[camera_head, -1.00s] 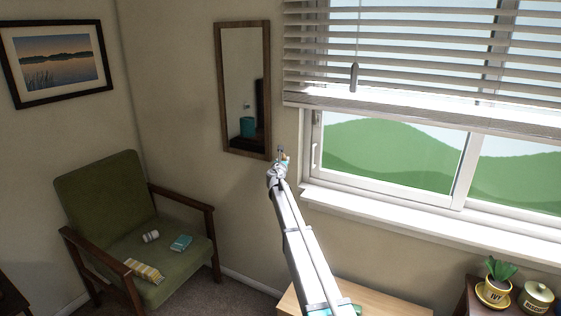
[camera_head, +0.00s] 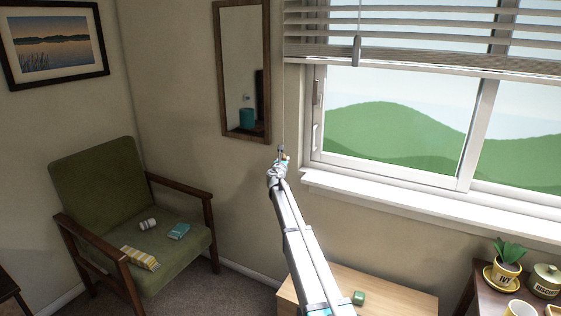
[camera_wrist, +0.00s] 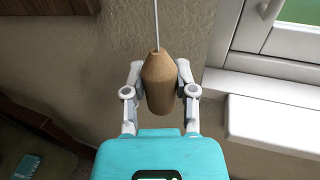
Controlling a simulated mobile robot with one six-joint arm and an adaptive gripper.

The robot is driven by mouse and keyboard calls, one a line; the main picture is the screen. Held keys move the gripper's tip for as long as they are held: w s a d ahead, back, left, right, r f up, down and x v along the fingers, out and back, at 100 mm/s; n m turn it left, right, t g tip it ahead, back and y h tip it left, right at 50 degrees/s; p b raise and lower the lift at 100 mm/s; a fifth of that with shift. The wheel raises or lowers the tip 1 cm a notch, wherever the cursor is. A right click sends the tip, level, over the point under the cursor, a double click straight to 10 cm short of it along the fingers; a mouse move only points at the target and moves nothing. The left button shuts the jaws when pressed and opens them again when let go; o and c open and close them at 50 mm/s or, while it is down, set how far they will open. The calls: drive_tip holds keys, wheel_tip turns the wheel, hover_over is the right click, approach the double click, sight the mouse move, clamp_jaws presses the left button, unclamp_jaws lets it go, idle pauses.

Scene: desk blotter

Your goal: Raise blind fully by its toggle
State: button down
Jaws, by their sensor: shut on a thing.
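The blind (camera_head: 420,28) hangs across the top of the window in the head view, with slats gathered toward its bottom rail; its top is out of frame. The toggle (camera_wrist: 158,82) is a tan wooden piece on a thin cord (camera_wrist: 155,24) in the wrist view. My gripper (camera_wrist: 158,85) is shut on the toggle, with a finger on each side of it. In the head view my gripper (camera_head: 281,158) is left of the window, and the cord (camera_head: 284,105) runs straight up from it. A grey tilt wand (camera_head: 357,50) hangs in front of the slats.
The window sill (camera_head: 420,205) juts out right of my gripper. A mirror (camera_head: 242,70) hangs on the wall to the left. A green armchair (camera_head: 100,190) stands at left. Below are a wooden surface (camera_head: 385,290) and, right, a potted plant (camera_head: 507,262).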

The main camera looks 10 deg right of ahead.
drive_tip(key=shift+c, duration=2)
unclamp_jaws()
drive_tip(key=shift+s, duration=0.15)
drive_tip(key=v, duration=1.1)
drive_tip(key=shift+s, duration=0.3)
drive_tip(key=shift+a, duration=0.15)
